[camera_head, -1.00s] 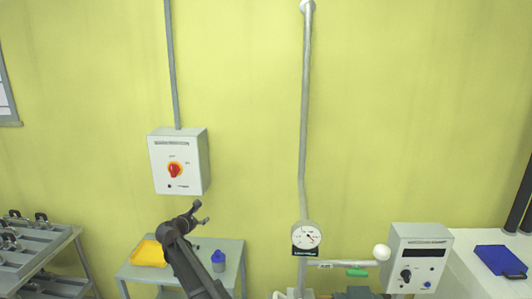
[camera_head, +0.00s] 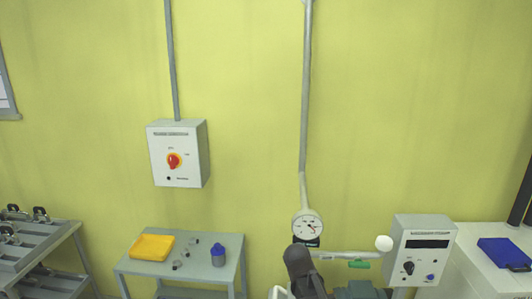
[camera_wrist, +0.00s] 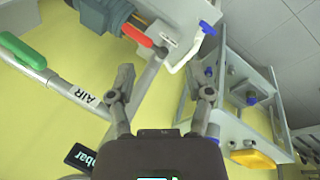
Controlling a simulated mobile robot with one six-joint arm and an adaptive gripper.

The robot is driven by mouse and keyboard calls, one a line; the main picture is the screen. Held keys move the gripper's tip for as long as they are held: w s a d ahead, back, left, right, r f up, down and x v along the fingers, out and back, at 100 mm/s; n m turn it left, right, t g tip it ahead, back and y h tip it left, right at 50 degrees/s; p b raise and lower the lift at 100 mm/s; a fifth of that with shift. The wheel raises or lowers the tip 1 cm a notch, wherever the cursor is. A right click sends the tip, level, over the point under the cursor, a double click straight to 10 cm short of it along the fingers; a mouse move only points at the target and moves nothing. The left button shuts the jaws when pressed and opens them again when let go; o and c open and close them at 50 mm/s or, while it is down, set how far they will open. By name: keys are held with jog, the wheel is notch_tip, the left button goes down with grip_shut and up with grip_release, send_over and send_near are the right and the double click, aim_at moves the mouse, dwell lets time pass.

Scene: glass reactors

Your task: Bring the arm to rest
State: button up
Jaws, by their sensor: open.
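My gripper (camera_wrist: 165,98) shows in the wrist view with its two fingers apart and nothing between them. It is open. In the head view my arm shows as a dark link at the bottom, in front of the pipe below the round gauge (camera_head: 307,226); the gripper itself is not seen there. In the wrist view, a pipe marked AIR with a green handle (camera_wrist: 22,50) lies to the left of the fingers. A red handle (camera_wrist: 137,35) is beyond the fingertips.
A small table (camera_head: 222,272) holds a yellow tray (camera_head: 152,247), a blue-capped container (camera_head: 218,256) and small grey parts. A control box with a red knob (camera_head: 173,161) hangs on the wall. Another box (camera_head: 424,240) and a blue case (camera_head: 503,252) are at right. A rack (camera_head: 45,250) stands left.

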jog(key=s+d+f+m+g+y+b, duration=0.1)
jog(key=s+m, duration=0.4)
jog(key=s, duration=0.5)
jog(key=shift+s+d+f+m+g+y, duration=0.35)
jog(key=shift+d+f+g+y, duration=0.25)
jog(key=shift+d+y, duration=0.55)
jog(key=shift+f, duration=0.1)
